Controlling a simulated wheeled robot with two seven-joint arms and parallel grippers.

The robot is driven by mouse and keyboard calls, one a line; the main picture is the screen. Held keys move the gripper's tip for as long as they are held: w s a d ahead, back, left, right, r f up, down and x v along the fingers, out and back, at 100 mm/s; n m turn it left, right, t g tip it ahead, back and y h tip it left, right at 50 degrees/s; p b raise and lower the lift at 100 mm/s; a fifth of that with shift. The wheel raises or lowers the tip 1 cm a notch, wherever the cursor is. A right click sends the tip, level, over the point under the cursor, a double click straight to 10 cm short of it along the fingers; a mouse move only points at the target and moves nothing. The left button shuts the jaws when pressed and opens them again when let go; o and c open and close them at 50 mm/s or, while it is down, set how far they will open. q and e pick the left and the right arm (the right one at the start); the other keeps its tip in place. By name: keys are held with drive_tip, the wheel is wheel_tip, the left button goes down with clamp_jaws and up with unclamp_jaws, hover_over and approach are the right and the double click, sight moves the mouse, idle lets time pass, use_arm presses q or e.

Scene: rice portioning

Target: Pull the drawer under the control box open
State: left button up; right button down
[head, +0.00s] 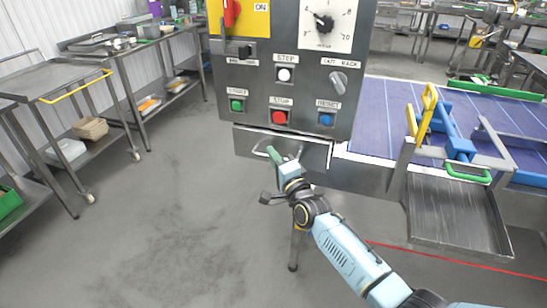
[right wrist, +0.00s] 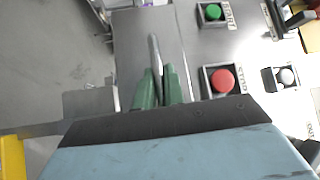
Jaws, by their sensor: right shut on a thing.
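The control box (head: 256,84) is a grey panel with several buttons and knobs. Under it is a grey metal drawer (head: 312,155) with a curved metal handle (head: 261,146) on its front. My right gripper (head: 273,154) is at the handle, its green fingers shut on it. In the right wrist view the green fingers (right wrist: 159,88) close around the handle bar (right wrist: 154,52), which stands out between them. The drawer front looks close under the box; I cannot tell how far it is open. My left gripper is not in view.
The red stop button (right wrist: 223,80) and green start button (right wrist: 213,11) sit close to my right gripper. A blue conveyor belt (head: 385,103) and a metal tray (head: 455,215) are to the right. Steel tables (head: 80,84) stand at left. The floor in front is clear.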

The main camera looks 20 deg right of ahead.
drive_tip(key=s+a+p, duration=0.5)
drive_tip(key=s, duration=0.3)
drive_tip(key=shift+s+a+p, duration=0.3)
drive_tip(key=shift+s+a, duration=0.05)
drive_tip(key=shift+a, duration=0.05)
drive_tip(key=c, duration=1.5)
unclamp_jaws()
drive_tip(key=shift+s, duration=0.1)
drive_tip(key=v, duration=1.3)
drive_tip(key=shift+s, duration=0.1)
